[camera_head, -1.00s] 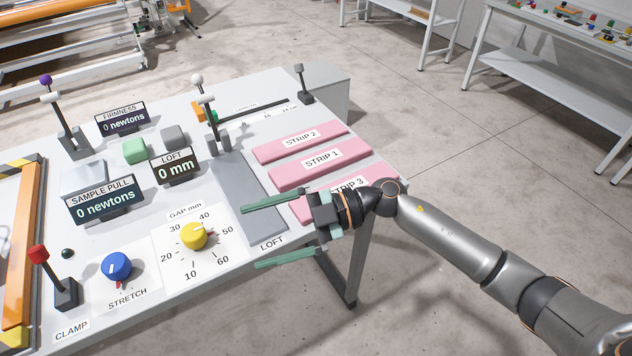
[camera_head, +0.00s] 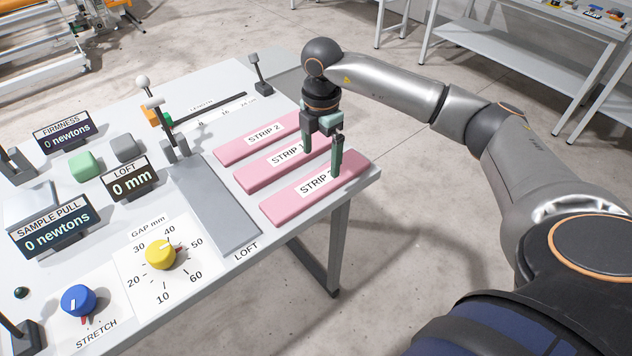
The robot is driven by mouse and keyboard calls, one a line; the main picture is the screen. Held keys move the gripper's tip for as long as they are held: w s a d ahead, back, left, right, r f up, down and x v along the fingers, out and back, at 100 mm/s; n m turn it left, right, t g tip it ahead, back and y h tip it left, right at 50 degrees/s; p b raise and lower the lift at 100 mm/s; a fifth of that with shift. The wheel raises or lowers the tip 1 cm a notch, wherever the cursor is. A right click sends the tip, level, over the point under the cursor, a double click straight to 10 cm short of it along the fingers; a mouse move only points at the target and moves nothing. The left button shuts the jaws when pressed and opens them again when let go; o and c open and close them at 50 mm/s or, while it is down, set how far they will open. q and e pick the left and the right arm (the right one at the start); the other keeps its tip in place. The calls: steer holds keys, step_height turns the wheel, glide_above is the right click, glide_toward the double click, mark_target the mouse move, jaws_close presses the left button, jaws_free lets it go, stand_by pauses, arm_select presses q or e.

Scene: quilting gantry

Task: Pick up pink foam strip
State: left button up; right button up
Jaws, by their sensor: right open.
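Three pink foam strips lie flat on the light grey table. The nearest is labelled STRIP 3 (camera_head: 285,209), the middle one STRIP 1 (camera_head: 258,180) and the farthest STRIP 2 (camera_head: 234,152). My right gripper (camera_head: 322,173) is open and empty, pointing down over the right part of STRIP 3. I cannot tell whether the fingertips touch the foam. My left gripper is not in view.
A grey LOFT plate (camera_head: 214,208) lies left of the strips. Levers with a white knob (camera_head: 143,81) and a dark grip (camera_head: 257,62) stand behind. A yellow GAP dial (camera_head: 160,253), a blue STRETCH dial (camera_head: 77,299) and displays fill the left. The table edge is close right of the strips.

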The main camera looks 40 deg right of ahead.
mark_target(318, 181)
steer(key=f, duration=0.5)
steer(key=f+p, duration=0.1)
steer(key=f, duration=0.1)
steer(key=shift+w+a+f, duration=0.1)
steer(key=shift+a+f, duration=0.05)
steer(key=shift+a, duration=0.1)
steer(key=shift+c, duration=0.4)
steer(key=c, duration=1)
steer(key=shift+r, duration=0.65)
steer(key=s+a+r, duration=0.2)
steer(key=s+r, duration=0.2)
steer(key=s+a+r+b, duration=0.1)
steer(key=s+a+r, duration=0.1)
steer(key=s+r, duration=0.2)
steer(key=s+a+r+b, duration=0.1)
steer(key=s+a+r, duration=0.2)
steer(key=s, duration=0.1)
steer(key=shift+s+r, duration=0.1)
steer(key=shift+r, duration=0.3)
